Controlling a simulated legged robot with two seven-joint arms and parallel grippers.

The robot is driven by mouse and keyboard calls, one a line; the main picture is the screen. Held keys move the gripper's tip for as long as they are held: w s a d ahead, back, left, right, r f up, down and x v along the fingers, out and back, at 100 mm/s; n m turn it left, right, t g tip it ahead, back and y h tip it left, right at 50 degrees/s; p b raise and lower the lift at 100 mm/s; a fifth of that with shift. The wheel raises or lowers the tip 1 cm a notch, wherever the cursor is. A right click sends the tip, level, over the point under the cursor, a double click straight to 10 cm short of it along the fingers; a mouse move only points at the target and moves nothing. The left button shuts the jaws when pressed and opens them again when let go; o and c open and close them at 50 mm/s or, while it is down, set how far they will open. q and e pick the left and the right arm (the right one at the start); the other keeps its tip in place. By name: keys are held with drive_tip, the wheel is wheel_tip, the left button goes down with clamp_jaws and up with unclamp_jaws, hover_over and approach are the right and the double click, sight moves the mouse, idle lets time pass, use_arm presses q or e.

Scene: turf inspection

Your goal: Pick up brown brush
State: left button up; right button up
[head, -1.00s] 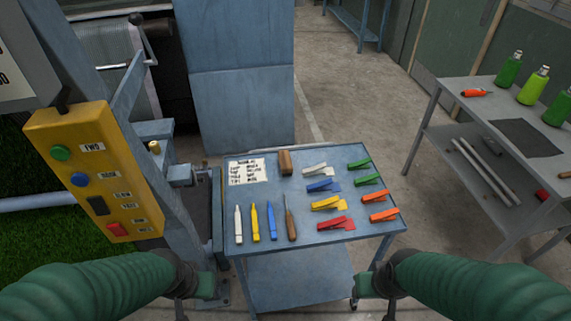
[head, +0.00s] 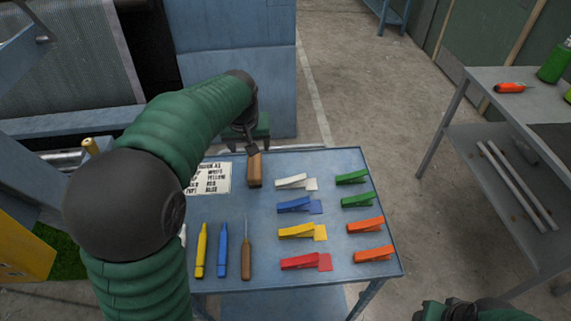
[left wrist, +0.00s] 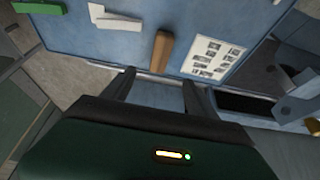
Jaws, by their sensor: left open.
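The brown brush (head: 255,172), a small wooden block shape, lies near the far edge of the blue cart (head: 336,236), right of a printed paper. My left gripper (head: 252,142) is just beyond the brush at the cart's far edge, partly hidden by its own arm. In the left wrist view the brush (left wrist: 160,55) lies ahead of the open, empty fingers (left wrist: 160,84), roughly in line with the gap between them. No contact shows there. My right gripper (head: 445,309) is only partly seen at the bottom edge; its fingers cannot be made out.
The printed paper (head: 214,178) lies beside the brush. White (head: 293,181), blue, yellow, red, green and orange clips lie to its right and nearer. Markers (head: 222,250) and a wooden-handled awl (head: 246,252) lie along the near left. A grey table (head: 510,118) stands at right.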

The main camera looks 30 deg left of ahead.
sight(255, 166)
use_arm(q)
drive_tip(key=x, duration=1.1)
drive_tip(key=shift+s, duration=0.1)
drive_tip(key=shift+d+f, duration=0.25)
drive_tip(key=shift+f, duration=0.05)
drive_tip(key=f, duration=0.1)
drive_tip(key=w+a+f, duration=0.1)
drive_tip(key=a+f, duration=0.1)
drive_tip(key=f, duration=0.1)
drive_tip(key=shift+w, duration=0.4)
drive_tip(key=shift+a, duration=0.1)
drive_tip(key=shift+s+d+r, duration=0.15)
drive_tip(key=shift+d+r, duration=0.05)
drive_tip(key=shift+d, duration=0.25)
drive_tip(key=shift+d+f, duration=0.1)
drive_tip(key=shift+d, duration=0.1)
drive_tip(key=shift+a+f, duration=0.15)
drive_tip(key=shift+a, duration=0.3)
drive_tip(key=c, duration=0.5)
drive_tip(key=shift+d, duration=0.3)
drive_tip(key=c, duration=0.7)
drive_tip(key=shift+c, duration=0.7)
drive_tip(key=shift+a, duration=0.1)
use_arm(e)
drive_tip(key=shift+s+a+r, duration=0.2)
drive_tip(key=shift+s+a, duration=0.35)
